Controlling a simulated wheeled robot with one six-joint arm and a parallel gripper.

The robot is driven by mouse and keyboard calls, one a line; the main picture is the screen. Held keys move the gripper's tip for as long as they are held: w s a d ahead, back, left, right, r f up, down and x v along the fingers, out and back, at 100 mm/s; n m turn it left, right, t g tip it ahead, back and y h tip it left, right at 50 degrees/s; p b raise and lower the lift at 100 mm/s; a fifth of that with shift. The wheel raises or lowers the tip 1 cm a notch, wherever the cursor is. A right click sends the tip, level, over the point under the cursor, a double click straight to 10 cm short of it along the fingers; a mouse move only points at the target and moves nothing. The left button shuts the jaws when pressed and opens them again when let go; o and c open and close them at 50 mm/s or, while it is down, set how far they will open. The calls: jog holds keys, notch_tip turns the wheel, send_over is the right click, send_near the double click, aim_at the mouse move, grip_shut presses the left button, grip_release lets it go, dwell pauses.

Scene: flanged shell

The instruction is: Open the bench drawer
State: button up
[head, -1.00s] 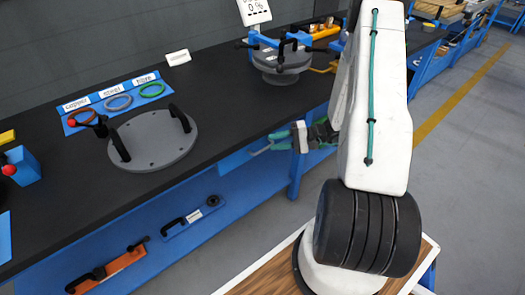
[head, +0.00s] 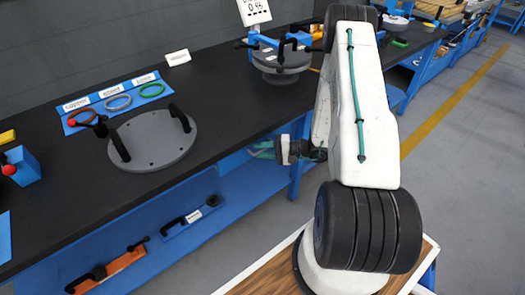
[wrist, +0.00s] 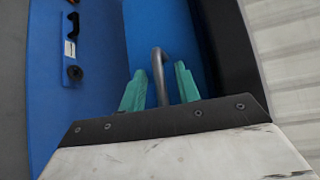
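In the wrist view, the drawer handle (wrist: 157,75) is a dark bent bar standing out from a blue front (wrist: 160,25) under the dark bench edge. My gripper (wrist: 160,80) has its two green fingers apart, one on each side of the bar, with a gap visible on both sides. The gripper is open and not clamped on the bar. In the head view, my gripper (head: 262,149) is at the blue front below the bench edge, left of my arm. The handle is hidden there, and I see no open gap around the drawer.
The black bench top (head: 225,110) carries a grey flanged disc (head: 153,143) with two black handles, coloured rings on a blue plate (head: 118,102) and a clamped round fixture (head: 282,62). A blue lower shelf (head: 185,245) holds tools. The grey floor on the right is clear.

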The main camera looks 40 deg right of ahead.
jog(key=shift+c, duration=0.2)
grip_shut()
